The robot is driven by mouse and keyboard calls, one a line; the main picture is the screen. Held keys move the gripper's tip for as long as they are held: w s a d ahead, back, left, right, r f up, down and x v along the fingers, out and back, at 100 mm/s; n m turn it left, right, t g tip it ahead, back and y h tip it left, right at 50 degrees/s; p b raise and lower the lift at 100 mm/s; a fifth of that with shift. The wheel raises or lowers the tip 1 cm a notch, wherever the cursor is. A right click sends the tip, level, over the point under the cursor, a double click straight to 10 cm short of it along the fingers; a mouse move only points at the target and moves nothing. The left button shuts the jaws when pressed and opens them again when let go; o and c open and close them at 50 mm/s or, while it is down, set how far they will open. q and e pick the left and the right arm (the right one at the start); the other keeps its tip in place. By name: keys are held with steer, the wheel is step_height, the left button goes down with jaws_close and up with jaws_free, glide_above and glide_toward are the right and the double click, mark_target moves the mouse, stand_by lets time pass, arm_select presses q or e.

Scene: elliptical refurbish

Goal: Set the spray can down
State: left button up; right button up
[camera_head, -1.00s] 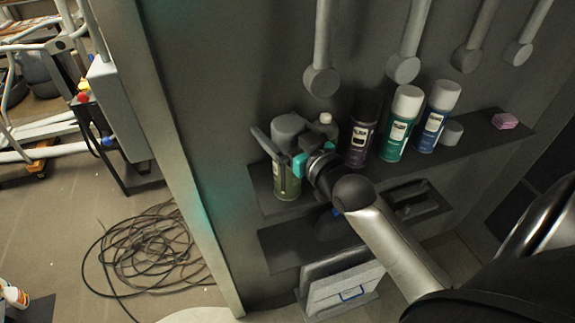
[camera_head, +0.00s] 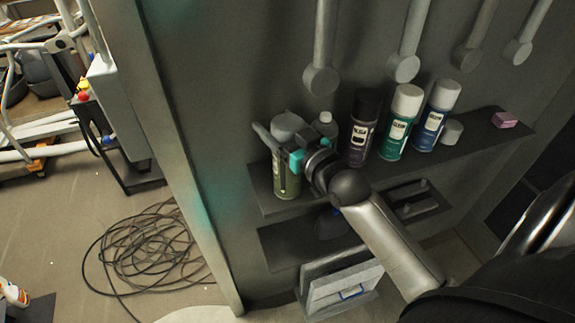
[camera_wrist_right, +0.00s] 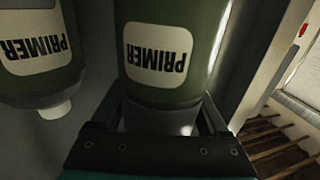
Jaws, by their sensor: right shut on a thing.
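The spray can (camera_head: 287,183) is green with a grey cap, upright at the left end of the upper shelf. Its base is at shelf level; I cannot tell whether it touches. My right gripper (camera_head: 272,148) reaches in from the right and is shut on its upper part, around the cap end. In the right wrist view, upside down, the can (camera_wrist_right: 165,45) with its PRIMER label sits between the fingers (camera_wrist_right: 160,112). A second green PRIMER container (camera_wrist_right: 35,50) with a small pale cap stands beside it. My left gripper is not in view.
On the upper shelf (camera_head: 470,146), a dark can (camera_head: 362,135), a green can (camera_head: 398,128) and a blue can (camera_head: 434,122) stand to the right. A pink block (camera_head: 504,120) lies at the far right. A lower shelf (camera_head: 285,245) is below. Grey rods hang above.

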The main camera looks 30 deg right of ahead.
jaws_close()
